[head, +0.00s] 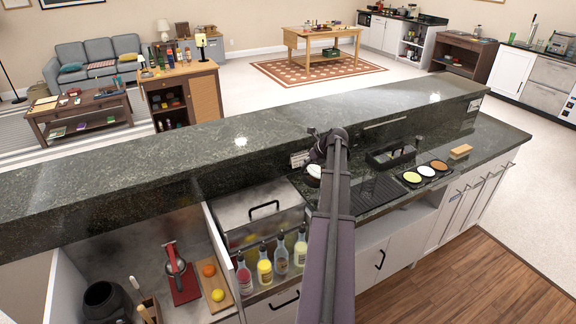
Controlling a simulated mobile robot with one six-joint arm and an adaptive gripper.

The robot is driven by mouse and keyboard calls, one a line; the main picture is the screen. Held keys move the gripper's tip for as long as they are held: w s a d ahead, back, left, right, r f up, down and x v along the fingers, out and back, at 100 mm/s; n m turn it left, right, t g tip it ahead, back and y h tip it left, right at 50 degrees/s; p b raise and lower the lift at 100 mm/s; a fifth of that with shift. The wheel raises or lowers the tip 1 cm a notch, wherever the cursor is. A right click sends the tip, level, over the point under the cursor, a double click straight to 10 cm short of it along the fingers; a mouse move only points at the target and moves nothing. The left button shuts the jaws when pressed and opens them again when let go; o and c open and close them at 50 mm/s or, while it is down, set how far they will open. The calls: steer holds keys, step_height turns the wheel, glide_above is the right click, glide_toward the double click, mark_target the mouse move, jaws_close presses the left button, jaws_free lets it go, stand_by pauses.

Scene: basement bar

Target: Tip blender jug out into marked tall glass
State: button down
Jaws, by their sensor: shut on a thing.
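My arm reaches out over the bar's lower counter, and my gripper (317,157) shows only partly at its far end, beside the raised ledge. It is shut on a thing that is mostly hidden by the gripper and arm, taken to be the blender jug. A small white rounded shape (314,171) shows just below the gripper; I cannot tell whether it is part of the jug. The jug's tilt and contents cannot be made out. I cannot pick out the marked tall glass; the arm covers part of the counter.
The dark raised ledge (120,165) runs behind the counter. Several bottles with pourers (264,268) stand front left of the arm, near a lidded steel bin (262,212). Right are a black caddy (390,157), three round dishes (427,171) and a wooden block (460,151).

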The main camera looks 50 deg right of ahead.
steer(key=s+d+m+h, duration=0.1)
steer(key=s+d+m, duration=0.1)
steer(key=s+d, duration=0.5)
steer(key=shift+s+r+t, duration=0.25)
steer(key=shift+s+t, duration=0.05)
steer(key=shift+s, duration=0.15)
steer(key=shift+d+r+m, duration=0.1)
steer(key=shift+r+m, duration=0.05)
steer(key=shift+m, duration=0.15)
steer(key=r+t+b, duration=0.1)
steer(key=s+r+t+y, duration=0.1)
steer(key=t, duration=0.1)
steer(key=r+m+t+b, duration=0.1)
steer(key=t, duration=0.1)
steer(key=shift+s+d+r+y+b, duration=0.2)
steer(key=shift+d+r+y+b, duration=0.15)
steer(key=shift+d+r+y, duration=0.05)
steer(key=shift+f+b, duration=0.15)
steer(key=shift+b, duration=0.25)
steer(key=shift+t, duration=0.4)
